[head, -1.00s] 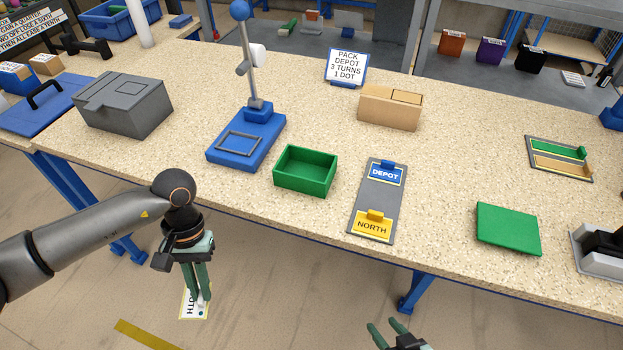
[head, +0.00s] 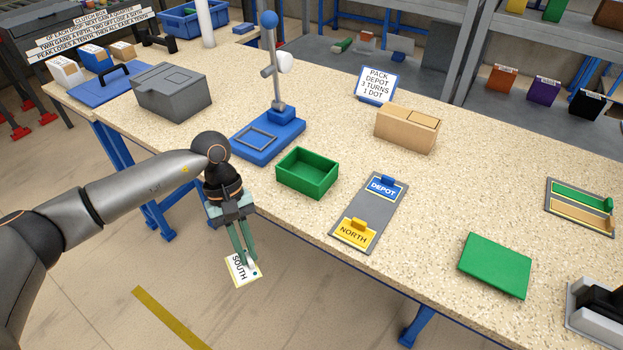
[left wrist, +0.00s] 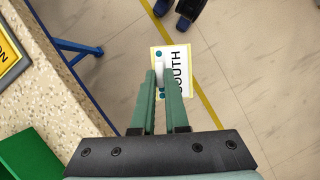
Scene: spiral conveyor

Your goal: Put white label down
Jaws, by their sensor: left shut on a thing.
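The white label (head: 240,269) reads SOUTH and has a yellow edge. My left gripper (head: 249,262) is shut on it and holds it in front of the table's near edge, over the floor. In the left wrist view the label (left wrist: 180,76) sits between the fingertips (left wrist: 161,78), partly hidden by them. My right gripper is out of the head view.
On the speckled table (head: 440,190) stand an open green box (head: 307,174), its green lid (head: 495,265), a blue stand (head: 268,138), a grey box (head: 172,92) and a cardboard box (head: 406,129). A sign (head: 375,84) reads PACK DEPOT 3 TURNS 1 DOT. Bare table lies around the plate.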

